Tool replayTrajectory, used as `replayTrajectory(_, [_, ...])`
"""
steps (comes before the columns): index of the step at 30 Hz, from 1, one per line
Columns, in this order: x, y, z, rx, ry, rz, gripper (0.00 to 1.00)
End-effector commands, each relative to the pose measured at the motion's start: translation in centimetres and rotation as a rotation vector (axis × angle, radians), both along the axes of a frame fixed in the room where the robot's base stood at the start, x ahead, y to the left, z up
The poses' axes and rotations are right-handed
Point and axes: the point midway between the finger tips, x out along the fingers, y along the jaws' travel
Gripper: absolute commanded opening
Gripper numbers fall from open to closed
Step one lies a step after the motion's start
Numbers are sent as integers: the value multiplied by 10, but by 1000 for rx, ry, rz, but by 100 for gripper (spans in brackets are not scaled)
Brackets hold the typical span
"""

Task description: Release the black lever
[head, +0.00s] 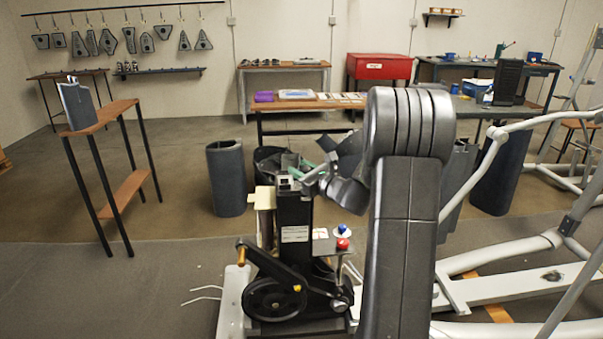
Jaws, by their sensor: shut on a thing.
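The black upright post (294,213) of the elliptical's drive unit stands near the picture's middle, with a white label on its front. My gripper (303,181) is at the top of this post, reaching in from the right. It is shut on the black lever there. The lever is small and mostly hidden by the jaws, so its exact tilt cannot be told. Below the post are a black wheel (273,299) and a black crank arm with an orange-brown handle (241,253).
A red knob (343,243) and a blue knob (342,229) stand just right of the post. White frame tubes (510,288) fill the lower right. A dark bin (226,178) and narrow wooden stand (106,117) are at left. Floor between them is clear.

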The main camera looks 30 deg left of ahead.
Motion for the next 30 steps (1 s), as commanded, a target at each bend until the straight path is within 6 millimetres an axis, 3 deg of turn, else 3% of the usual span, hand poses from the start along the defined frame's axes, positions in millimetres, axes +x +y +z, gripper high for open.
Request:
replayTrajectory(4, [1, 1, 5, 9, -7, -1, 0])
replayTrajectory(5, [1, 1, 6, 9, -7, -1, 36])
replayTrajectory(8, [1, 1, 5, 8, -7, -1, 53])
replayTrajectory(20, [-2, -8, 3, 5, -5, -2, 53])
replayTrajectory(30, [-31, -73, 3, 6, -5, -6, 53])
